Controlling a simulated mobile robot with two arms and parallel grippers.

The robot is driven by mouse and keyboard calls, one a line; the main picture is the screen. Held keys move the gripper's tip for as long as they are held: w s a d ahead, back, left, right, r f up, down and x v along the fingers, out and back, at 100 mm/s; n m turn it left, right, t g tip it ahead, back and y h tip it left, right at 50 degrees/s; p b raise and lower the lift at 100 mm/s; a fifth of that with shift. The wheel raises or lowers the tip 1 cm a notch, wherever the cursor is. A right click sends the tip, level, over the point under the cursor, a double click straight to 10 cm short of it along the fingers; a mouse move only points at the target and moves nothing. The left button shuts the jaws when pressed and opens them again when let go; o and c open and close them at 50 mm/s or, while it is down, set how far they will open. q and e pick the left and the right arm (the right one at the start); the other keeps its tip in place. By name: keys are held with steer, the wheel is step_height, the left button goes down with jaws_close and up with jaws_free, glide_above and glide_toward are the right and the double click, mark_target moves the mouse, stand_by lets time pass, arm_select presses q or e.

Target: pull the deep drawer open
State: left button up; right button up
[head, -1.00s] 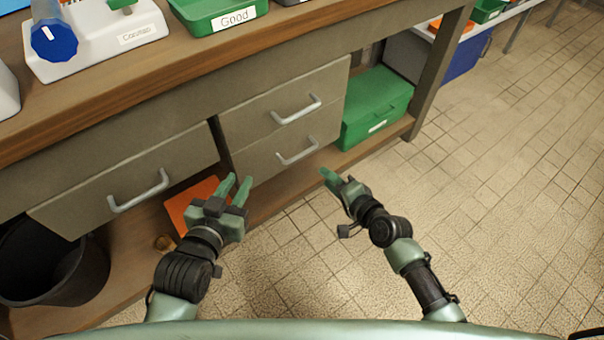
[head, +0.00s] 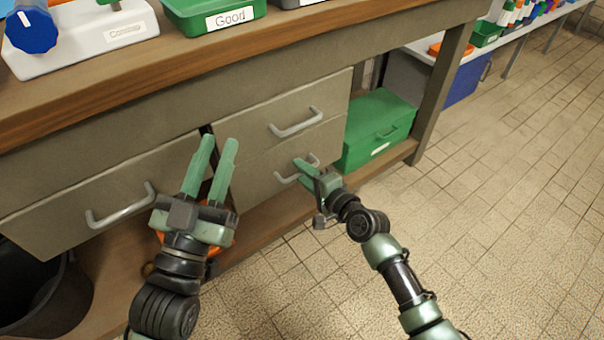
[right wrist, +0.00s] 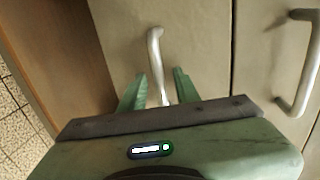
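Two grey drawers are stacked under the bench, both shut: an upper drawer (head: 260,115) and a lower drawer (head: 245,185), each with a metal handle. My right gripper (head: 306,162) is at the lower drawer's handle (head: 283,178). In the right wrist view this handle (right wrist: 154,50) runs down between the open fingers of my right gripper (right wrist: 158,85); contact cannot be told. The upper drawer's handle (right wrist: 312,70) shows at the right there. My left gripper (head: 217,147) is open and empty, in front of the gap left of the stack.
Another shut grey drawer (head: 60,215) with a handle is at the left, above a black bin (head: 60,300). A green box (head: 378,125) stands on the low shelf right of the stack. The tiled floor (head: 500,220) at right is clear.

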steer(key=shift+w+a, duration=0.15)
steer(key=shift+w, duration=0.05)
jaws_close()
stand_by(1.4)
